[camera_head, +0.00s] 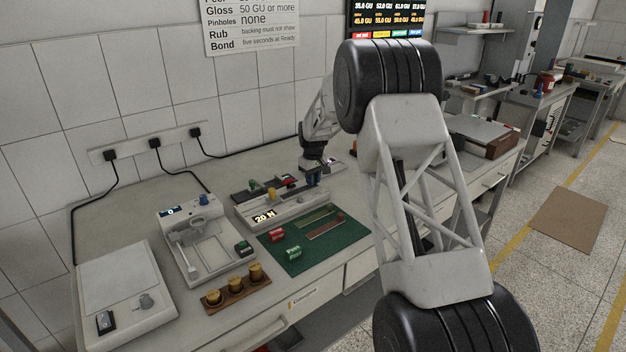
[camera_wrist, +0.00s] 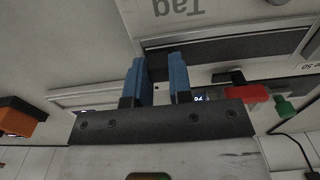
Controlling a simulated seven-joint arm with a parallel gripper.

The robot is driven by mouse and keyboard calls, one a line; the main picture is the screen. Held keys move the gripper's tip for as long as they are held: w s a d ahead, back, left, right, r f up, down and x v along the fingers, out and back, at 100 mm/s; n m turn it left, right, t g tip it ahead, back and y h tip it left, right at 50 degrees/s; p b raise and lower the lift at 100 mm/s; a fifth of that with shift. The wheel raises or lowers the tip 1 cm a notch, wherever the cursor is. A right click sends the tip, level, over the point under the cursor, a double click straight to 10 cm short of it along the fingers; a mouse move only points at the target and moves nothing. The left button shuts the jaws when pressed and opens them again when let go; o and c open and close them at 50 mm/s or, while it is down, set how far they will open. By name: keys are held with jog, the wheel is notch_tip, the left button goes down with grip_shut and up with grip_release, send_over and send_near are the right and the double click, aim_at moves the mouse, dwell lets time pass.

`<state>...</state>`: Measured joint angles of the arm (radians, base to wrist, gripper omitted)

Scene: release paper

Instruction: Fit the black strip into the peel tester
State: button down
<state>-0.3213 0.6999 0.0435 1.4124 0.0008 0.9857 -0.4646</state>
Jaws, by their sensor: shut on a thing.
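My gripper (camera_head: 314,178) is at the right end of the pale peel tester (camera_head: 285,211), which has a "20 N" display. In the wrist view the blue fingers (camera_wrist: 159,80) stand a little apart, shut on a dark piece (camera_wrist: 157,66) that looks like the black strip. A long dark band (camera_wrist: 240,45) runs right from the fingers, beside a pale face with upside-down "Tag" lettering. I cannot tell whether this band is the strip or part of the tester, nor whether the strip is seated.
A green mat (camera_head: 342,240) with two flat strips lies in front of the tester, with red (camera_head: 277,235) and green (camera_head: 293,252) blocks. A device with a blue knob (camera_head: 203,200), brass weights (camera_head: 234,286) and a white box (camera_head: 125,290) stand left. My arm hides the bench's right part.

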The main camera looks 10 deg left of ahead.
jog(key=shift+f, duration=0.15)
jog(key=c, duration=1)
grip_release()
notch_tip(320, 180, up, 12)
jog(key=shift+r, duration=0.15)
dwell(0.7)
